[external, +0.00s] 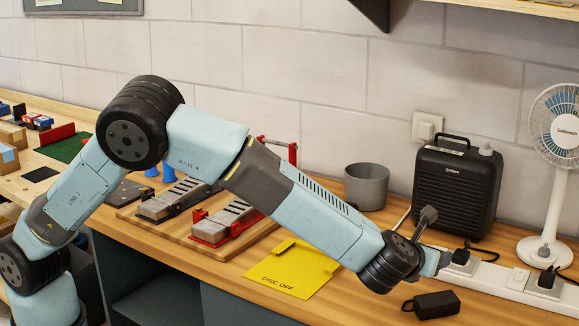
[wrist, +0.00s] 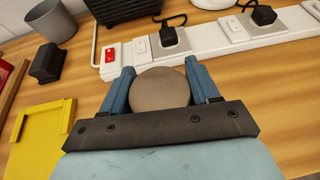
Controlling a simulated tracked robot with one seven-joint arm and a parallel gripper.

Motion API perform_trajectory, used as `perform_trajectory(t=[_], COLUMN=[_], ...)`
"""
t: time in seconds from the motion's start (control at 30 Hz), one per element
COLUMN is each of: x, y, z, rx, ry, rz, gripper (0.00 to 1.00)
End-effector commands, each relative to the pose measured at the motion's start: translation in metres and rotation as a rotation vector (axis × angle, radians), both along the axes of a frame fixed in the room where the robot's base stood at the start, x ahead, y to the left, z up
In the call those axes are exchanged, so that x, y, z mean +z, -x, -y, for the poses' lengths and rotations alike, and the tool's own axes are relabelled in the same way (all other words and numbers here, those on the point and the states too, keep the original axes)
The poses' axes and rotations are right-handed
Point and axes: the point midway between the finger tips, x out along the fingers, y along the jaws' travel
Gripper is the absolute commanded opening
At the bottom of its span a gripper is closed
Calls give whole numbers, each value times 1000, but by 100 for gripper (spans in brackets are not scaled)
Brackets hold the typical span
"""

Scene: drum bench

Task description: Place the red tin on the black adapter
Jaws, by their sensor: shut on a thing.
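My gripper (wrist: 160,84) is shut on a round thing with a flat, brownish-grey face (wrist: 160,90). Its sides are hidden between the blue fingers, so I cannot tell by colour whether it is the red tin. In the external view my gripper (external: 438,263) is at the right of the bench, near the power strip, and what it holds is hidden there. The black adapter (external: 436,305), a small block with a cable, lies on the wood in front of the strip, below and apart from my gripper. I cannot make it out in the wrist view.
A white power strip (external: 497,281) with black plugs runs along the right. A black heater (external: 457,190), a white fan (external: 545,215) and a grey cup (external: 367,187) stand behind. A yellow plate (external: 292,274) lies left. A dark block (wrist: 47,63) shows in the wrist view.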

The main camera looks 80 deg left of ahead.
Motion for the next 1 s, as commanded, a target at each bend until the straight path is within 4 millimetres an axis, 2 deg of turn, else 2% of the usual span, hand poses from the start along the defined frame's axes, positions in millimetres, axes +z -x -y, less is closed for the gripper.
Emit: perform_trajectory(t=[0.1, 0.2, 0.47, 0.7, 1.0], x=[-17, -25, -36, -64, -66], y=[-13, -21, -29, -30, -30], z=[2, 4, 5, 6, 5], rx=[1, 0, 0, 0, 0], ry=[-1, -1, -1, -1, 0], rz=[-1, 1, 1, -1, 1], gripper=[28, 28, 28, 28, 28])
